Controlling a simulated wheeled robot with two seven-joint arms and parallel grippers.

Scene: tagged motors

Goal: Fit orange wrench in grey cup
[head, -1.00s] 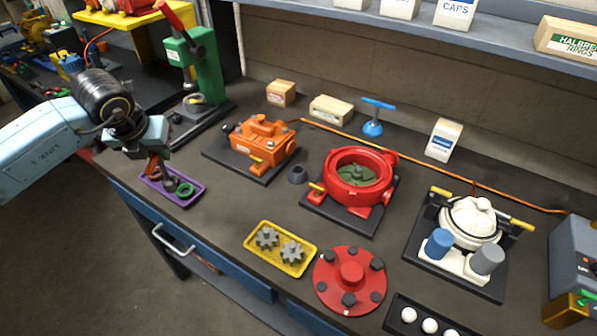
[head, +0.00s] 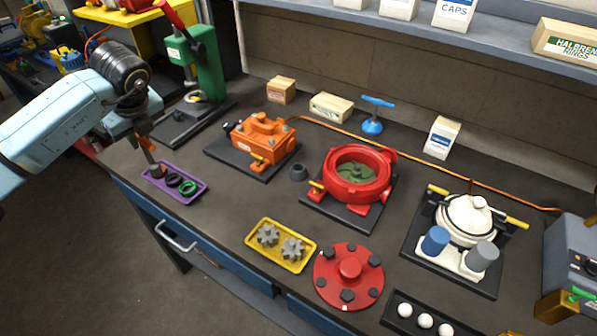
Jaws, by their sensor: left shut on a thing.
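My left gripper (head: 141,129) is at the left, above the purple tray. It is shut on a slim upright tool (head: 150,153), which I take for the orange wrench. Its upper part looks brownish orange and its shaft greyish; the jaws and arm hide its top. Its lower end is over or in the left end of the purple tray (head: 202,186); I cannot tell if it touches. A small dark grey cup (head: 299,173) stands on the bench between the orange vise-like block and the red round housing. My right gripper is out of view.
Dark and green rings lie in the purple tray. The orange block (head: 262,137), red housing (head: 362,180), yellow gear tray (head: 257,256) and red flange (head: 350,277) surround the cup. A green press (head: 207,62) stands behind my gripper. Bench between purple and yellow trays is clear.

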